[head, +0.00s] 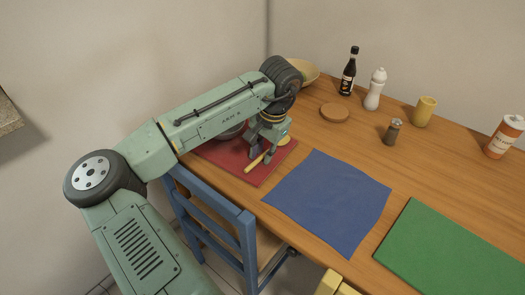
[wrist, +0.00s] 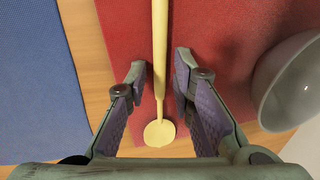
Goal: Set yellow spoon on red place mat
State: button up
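The yellow spoon (head: 254,162) is over the red place mat (head: 220,152) in the head view and appears to lie on it. In the wrist view the spoon (wrist: 160,60) runs lengthwise between my fingers, with its round end towards the lower edge of the red mat (wrist: 228,40). My gripper (head: 265,155) is low over the mat, pointing down. In the wrist view my gripper (wrist: 158,80) is open, with a gap on both sides of the spoon. My arm hides part of the mat in the head view.
A grey bowl (wrist: 292,85) stands close beside my gripper. A blue mat (head: 328,200) and a green mat (head: 450,250) lie to the right. A blue chair (head: 215,220) is at the table's front edge. A bottle, shaker, cup and can stand further back.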

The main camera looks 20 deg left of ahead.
jog(key=shift+o, duration=0.9)
notch_tip(320, 180, up, 12)
jog(key=d+b, duration=0.1)
jog(key=d, duration=0.1)
jog(key=shift+s+d, duration=0.15)
jog(key=shift+s, duration=0.3)
jog(key=shift+w+r, duration=0.1)
